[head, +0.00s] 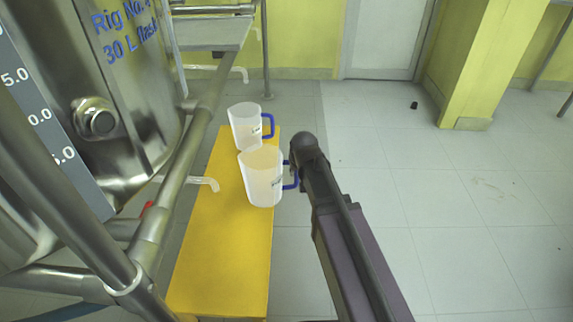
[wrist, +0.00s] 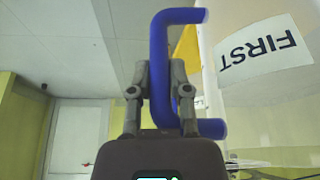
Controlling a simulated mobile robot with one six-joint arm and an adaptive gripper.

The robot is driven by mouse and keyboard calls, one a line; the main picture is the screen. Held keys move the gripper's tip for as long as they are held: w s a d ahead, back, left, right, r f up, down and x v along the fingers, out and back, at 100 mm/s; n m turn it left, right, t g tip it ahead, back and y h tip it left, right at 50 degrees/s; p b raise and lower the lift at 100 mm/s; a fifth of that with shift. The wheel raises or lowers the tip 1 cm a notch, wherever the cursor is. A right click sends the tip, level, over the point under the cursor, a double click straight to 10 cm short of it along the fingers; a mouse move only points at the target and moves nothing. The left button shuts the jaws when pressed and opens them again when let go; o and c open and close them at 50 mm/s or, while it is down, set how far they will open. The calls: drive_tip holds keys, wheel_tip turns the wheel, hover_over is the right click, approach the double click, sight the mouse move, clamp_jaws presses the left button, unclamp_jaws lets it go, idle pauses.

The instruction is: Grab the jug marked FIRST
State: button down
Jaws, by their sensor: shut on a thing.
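The jug marked FIRST (wrist: 262,50) fills the right side of the wrist view, its white label showing at an angle. In the head view it appears to be the nearer translucent white jug (head: 262,180), upright at the yellow bench; its label there is too small to read. My gripper (wrist: 160,88) is shut on its blue handle (wrist: 158,60), one finger on each side of the vertical bar. In the head view my arm reaches in from the lower right, and the fingers are mostly hidden behind it. I cannot tell whether the jug's base touches the bench.
A second translucent jug (head: 243,128) with a blue handle stands just behind on the yellow bench (head: 222,270). A steel reactor vessel (head: 115,110) with pipes and a pale outlet tap (head: 203,183) crowds the left. Open tiled floor (head: 470,240) lies to the right.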

drive_tip(key=shift+s+d, duration=0.65)
drive_tip(key=shift+d, duration=0.05)
drive_tip(key=shift+s, duration=0.1)
